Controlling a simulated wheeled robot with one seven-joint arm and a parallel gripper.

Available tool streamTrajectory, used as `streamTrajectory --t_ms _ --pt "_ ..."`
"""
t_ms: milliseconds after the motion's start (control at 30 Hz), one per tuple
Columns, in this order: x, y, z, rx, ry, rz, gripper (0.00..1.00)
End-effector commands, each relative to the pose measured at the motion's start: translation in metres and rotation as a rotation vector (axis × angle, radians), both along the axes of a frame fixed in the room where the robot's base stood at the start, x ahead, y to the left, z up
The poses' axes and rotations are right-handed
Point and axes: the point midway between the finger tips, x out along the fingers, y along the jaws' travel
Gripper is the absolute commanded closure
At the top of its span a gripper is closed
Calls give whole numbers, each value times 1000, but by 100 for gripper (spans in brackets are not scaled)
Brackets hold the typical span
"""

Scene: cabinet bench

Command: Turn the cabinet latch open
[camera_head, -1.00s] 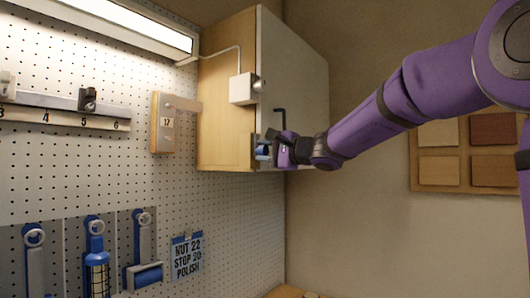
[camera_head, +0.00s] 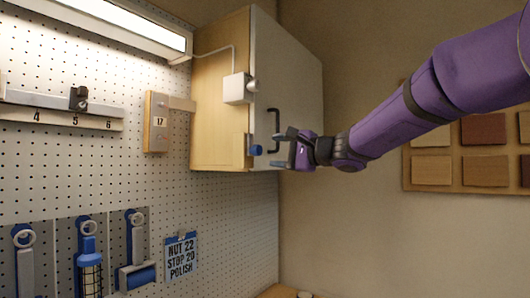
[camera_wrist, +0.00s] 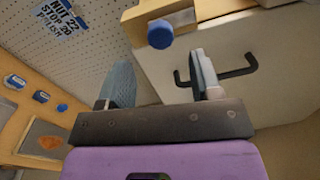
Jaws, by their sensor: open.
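The wooden cabinet (camera_head: 219,110) hangs on the pegboard, with a pale door (camera_head: 290,85) on its right face. The latch has a blue knob (camera_head: 255,150) at the cabinet's lower front corner; in the wrist view the blue knob (camera_wrist: 160,34) sits on a wooden piece at the top. A black bar handle (camera_head: 274,124) is on the door, also seen in the wrist view (camera_wrist: 222,74). My gripper (camera_head: 285,150) is open and empty, just right of the knob and apart from it. In the wrist view its two fingers (camera_wrist: 160,82) are spread below the knob.
A white box (camera_head: 237,88) with a cable is on the cabinet's side above the latch. Wood samples (camera_head: 470,150) hang on the right wall. The space below the cabinet is clear.

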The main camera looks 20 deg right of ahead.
Motion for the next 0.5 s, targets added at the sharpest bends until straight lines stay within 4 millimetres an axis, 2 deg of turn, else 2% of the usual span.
streamTrajectory --t_ms 200,500 --pt "-26 -18 -1 -1 0 -1 41" --pt "-34 -25 -2 1 1 0 41"
